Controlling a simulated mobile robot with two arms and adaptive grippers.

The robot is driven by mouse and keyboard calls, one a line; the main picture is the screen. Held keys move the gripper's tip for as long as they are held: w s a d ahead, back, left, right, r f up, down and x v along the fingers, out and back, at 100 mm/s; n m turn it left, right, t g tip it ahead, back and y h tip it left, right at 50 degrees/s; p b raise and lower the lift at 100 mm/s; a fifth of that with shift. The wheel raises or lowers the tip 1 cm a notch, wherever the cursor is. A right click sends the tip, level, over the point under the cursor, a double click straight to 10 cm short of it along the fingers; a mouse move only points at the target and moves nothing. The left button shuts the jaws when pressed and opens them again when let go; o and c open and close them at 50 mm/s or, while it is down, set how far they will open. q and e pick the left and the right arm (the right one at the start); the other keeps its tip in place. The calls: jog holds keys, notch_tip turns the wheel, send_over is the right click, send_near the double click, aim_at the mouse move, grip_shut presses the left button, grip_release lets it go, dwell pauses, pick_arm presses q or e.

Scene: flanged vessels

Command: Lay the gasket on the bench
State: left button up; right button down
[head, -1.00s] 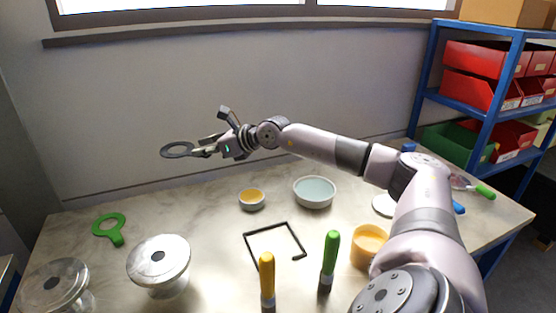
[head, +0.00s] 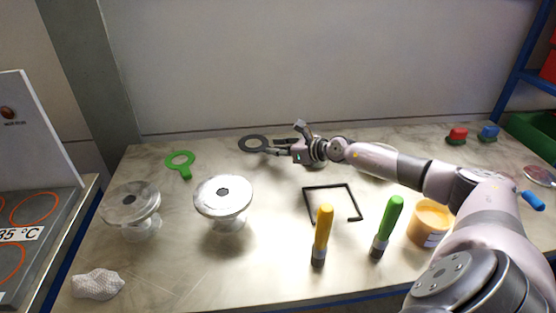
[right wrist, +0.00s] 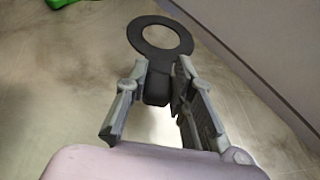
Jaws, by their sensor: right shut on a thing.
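The gasket is a dark grey flat ring with a tab, in the head view (head: 243,145) near the back of the bench (head: 270,270). It also shows in the right wrist view (right wrist: 160,57). My right gripper (head: 278,149) is shut on its tab; in the right wrist view the fingers (right wrist: 158,90) stand on both sides of the tab. The ring sticks out past the fingertips, roughly flat. I cannot tell whether a gap is left between it and the bench. My left gripper is not in view.
A green ring with a handle (head: 186,172) lies left of the gasket. Two flanged vessels (head: 223,196) (head: 130,204) stand in front. A black frame (head: 333,186), yellow (head: 323,232) and green (head: 388,228) handled tools and an orange tub (head: 430,222) are to the right. A hotplate (head: 50,250) is far left.

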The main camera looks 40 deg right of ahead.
aim_at(278, 167)
notch_tip(278, 167, down, 3)
jog(key=shift+b, duration=0.35)
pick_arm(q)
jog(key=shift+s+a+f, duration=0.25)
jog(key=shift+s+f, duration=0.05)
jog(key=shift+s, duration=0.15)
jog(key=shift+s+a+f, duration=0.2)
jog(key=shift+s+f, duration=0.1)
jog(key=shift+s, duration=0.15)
pick_arm(e)
jog(key=shift+f, duration=0.2)
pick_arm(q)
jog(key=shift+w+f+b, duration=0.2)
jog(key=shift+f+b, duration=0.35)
pick_arm(e)
jog(key=shift+s+f, duration=0.1)
jog(key=shift+f, duration=0.5)
jog(key=shift+a, duration=0.1)
jog(key=c, duration=1.4)
grip_release()
jog(key=shift+f, duration=0.1)
jog(key=shift+o, duration=0.2)
